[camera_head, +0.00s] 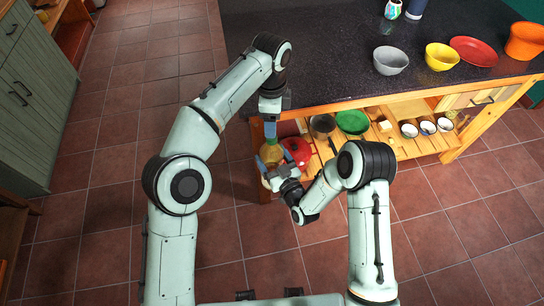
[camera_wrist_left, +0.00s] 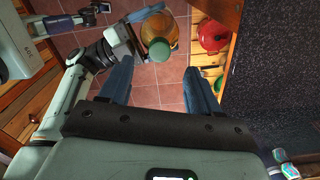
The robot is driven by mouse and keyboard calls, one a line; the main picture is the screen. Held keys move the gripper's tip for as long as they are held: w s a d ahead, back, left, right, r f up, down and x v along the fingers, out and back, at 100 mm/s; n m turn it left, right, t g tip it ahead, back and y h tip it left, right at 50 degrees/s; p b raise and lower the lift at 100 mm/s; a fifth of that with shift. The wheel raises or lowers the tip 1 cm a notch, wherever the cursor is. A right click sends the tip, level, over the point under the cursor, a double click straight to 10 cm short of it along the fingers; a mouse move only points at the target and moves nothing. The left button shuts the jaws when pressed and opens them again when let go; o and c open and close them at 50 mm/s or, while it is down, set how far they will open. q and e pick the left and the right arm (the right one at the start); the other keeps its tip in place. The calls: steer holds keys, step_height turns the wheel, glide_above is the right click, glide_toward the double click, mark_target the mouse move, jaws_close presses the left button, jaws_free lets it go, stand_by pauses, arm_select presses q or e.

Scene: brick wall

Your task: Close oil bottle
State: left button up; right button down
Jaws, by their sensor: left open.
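The oil bottle (camera_head: 271,158) has an amber body and stands upright between my right gripper's fingers, beside the counter's left end. In the left wrist view, the bottle (camera_wrist_left: 164,26) shows a green cap (camera_wrist_left: 159,50) at its top. My right gripper (camera_head: 274,163) is around the bottle's body, one finger on each side; it also shows in the left wrist view (camera_wrist_left: 143,31). My left gripper (camera_head: 270,130) points down above the bottle. Its open fingers (camera_wrist_left: 160,68) are on either side of the cap in the left wrist view, with nothing gripped. The cap's seating is unclear.
The dark countertop (camera_head: 320,45) holds a grey bowl (camera_head: 390,60), a yellow bowl (camera_head: 441,56) and a red plate (camera_head: 474,51). A wooden shelf below carries a red pot (camera_head: 297,151), a green bowl (camera_head: 352,122) and small bowls. The tiled floor to the left is clear.

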arm_select(q)
step_height(320, 180, up, 6)
stand_by(0.5)
